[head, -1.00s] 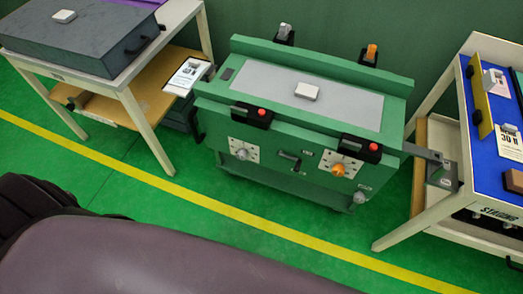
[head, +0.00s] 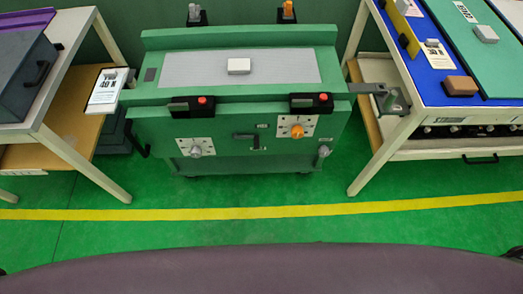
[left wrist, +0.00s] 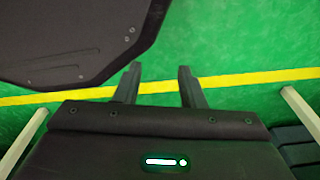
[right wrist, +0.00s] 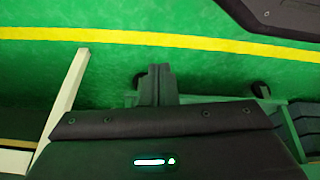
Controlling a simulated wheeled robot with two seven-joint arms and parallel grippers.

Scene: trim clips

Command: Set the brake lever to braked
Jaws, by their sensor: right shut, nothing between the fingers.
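The green cart (head: 160,110) stands ahead of me, upright, its front panel facing me. A small dark lever (head: 246,136) sits at the middle of that panel, beside a small label; it looks like the brake lever, but its marked setting is too small to read. A grey knob (head: 196,151) is left of it and an orange knob (head: 297,131) right of it, each on a white plate. My left gripper (left wrist: 159,85) is open and empty above the floor. My right gripper (right wrist: 158,85) is shut and empty. Neither gripper shows in the head view.
A left table (head: 75,158) and a right table (head: 398,150) flank the cart. Green floor with a yellow line (head: 230,212) lies clear before it.

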